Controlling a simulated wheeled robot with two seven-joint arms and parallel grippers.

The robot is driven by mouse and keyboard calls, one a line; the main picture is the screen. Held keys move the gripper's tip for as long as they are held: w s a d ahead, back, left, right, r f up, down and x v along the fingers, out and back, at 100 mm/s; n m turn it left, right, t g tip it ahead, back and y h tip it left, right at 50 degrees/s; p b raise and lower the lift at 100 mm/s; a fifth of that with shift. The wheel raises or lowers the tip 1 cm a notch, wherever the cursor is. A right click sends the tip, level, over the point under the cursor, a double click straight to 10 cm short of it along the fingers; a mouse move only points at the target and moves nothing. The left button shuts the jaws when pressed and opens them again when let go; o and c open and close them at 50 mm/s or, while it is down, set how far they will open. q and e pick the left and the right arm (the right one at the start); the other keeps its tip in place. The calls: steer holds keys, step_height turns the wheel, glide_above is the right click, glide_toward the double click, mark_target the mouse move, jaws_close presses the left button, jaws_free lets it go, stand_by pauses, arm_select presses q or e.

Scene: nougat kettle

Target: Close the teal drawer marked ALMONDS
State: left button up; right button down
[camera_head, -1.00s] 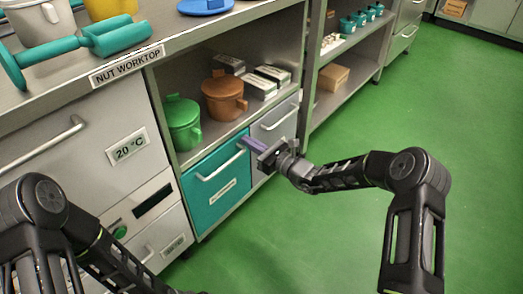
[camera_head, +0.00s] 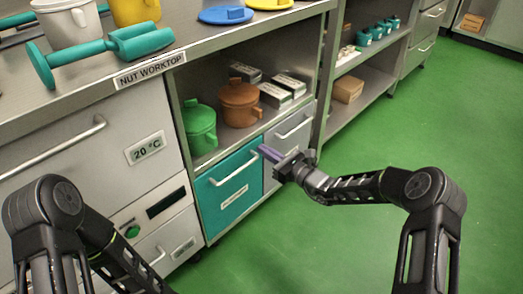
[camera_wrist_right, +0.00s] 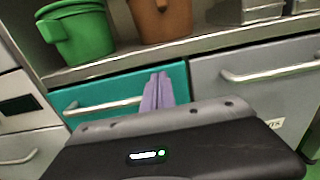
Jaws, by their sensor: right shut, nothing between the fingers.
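The teal drawer (camera_head: 229,196) sits under the open shelf in the nut worktop cabinet, with a pale bar handle and a small label too blurred to read. Its front looks about level with the grey drawer on its right. My right gripper (camera_head: 268,153) is shut and empty, its purple fingers at the upper right of the teal front, near the handle's right end. In the right wrist view the fingers (camera_wrist_right: 158,92) overlap the teal front (camera_wrist_right: 120,92); contact cannot be told. My left arm shows at lower left, but its gripper is out of view.
The grey drawer (camera_head: 287,147) is right of the teal one. A green pot (camera_head: 199,126) and a brown pot (camera_head: 240,103) stand on the shelf above. A teal roller-like object (camera_head: 105,52) lies on the worktop. Green floor (camera_head: 340,240) is open to the right.

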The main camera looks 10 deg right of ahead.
arm_select(q)
steer(key=r+p, duration=0.2)
steer(key=s+r+p, duration=0.1)
steer(key=r, duration=0.1)
steer(key=shift+s+d+p, duration=0.1)
steer(key=shift+s+p, duration=0.1)
steer(key=shift+p, duration=0.15)
arm_select(e)
steer(key=v, duration=1.1)
steer(key=shift+s+d, duration=0.2)
steer(key=shift+s, duration=0.05)
steer(key=shift+f, duration=0.2)
